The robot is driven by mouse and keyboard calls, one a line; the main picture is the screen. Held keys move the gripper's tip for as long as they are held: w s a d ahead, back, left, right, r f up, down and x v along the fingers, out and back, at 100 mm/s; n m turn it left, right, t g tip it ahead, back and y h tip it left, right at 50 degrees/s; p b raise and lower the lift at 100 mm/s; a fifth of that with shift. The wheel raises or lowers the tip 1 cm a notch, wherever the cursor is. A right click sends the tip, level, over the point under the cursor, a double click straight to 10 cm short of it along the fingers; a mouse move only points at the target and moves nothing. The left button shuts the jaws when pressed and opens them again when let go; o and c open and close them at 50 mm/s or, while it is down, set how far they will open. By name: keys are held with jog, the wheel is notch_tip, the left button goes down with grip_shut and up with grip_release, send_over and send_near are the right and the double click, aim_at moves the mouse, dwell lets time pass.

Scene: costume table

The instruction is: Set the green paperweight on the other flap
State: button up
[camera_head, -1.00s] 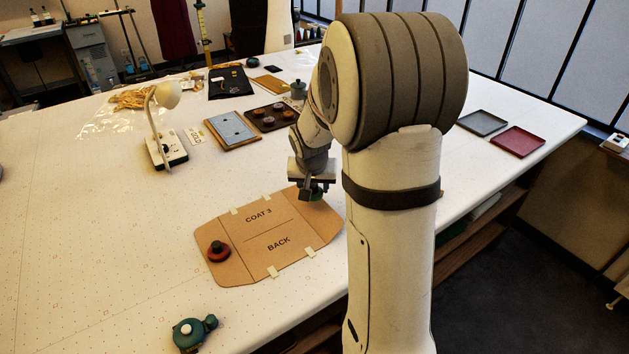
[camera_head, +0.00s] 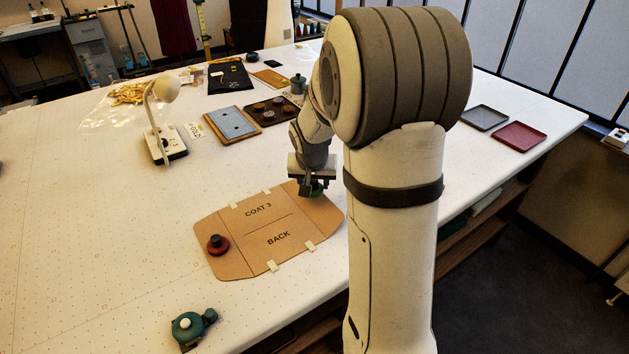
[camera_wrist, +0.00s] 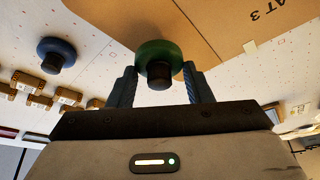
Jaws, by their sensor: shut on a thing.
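A brown cardboard folder (camera_head: 245,236) marked "COAT 3" and "BACK" lies open on the table, with angled flaps at its left and right ends. A red paperweight (camera_head: 218,246) with a dark knob stands on the left flap. My gripper (camera_head: 308,188) is at the folder's upper right edge, beside the right flap. It is shut on the green paperweight (camera_head: 319,189), largely hidden by the gripper there. In the wrist view the green paperweight (camera_wrist: 152,48) has its dark knob between my fingers (camera_wrist: 159,72), beside the cardboard's edge (camera_wrist: 215,28). I cannot tell whether it touches anything below.
A blue weight (camera_wrist: 56,50) and several wooden blocks (camera_wrist: 40,90) show in the wrist view. My arm hides the table right of the folder. Table left of the folder is clear.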

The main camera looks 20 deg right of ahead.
aim_at(313, 193)
jog(key=shift+f+b, duration=2.15)
jog(key=o, duration=1.2)
jog(key=shift+o, duration=0.2)
jog(key=v, duration=0.8)
jog(key=s+a+n+y, duration=0.1)
jog(key=s+a, duration=0.3)
jog(key=s, duration=0.7)
jog(key=s+a+r+n+g+y, duration=0.1)
jog(key=s+a+n, duration=0.3)
jog(key=s, duration=0.7)
jog(key=shift+a, duration=0.55)
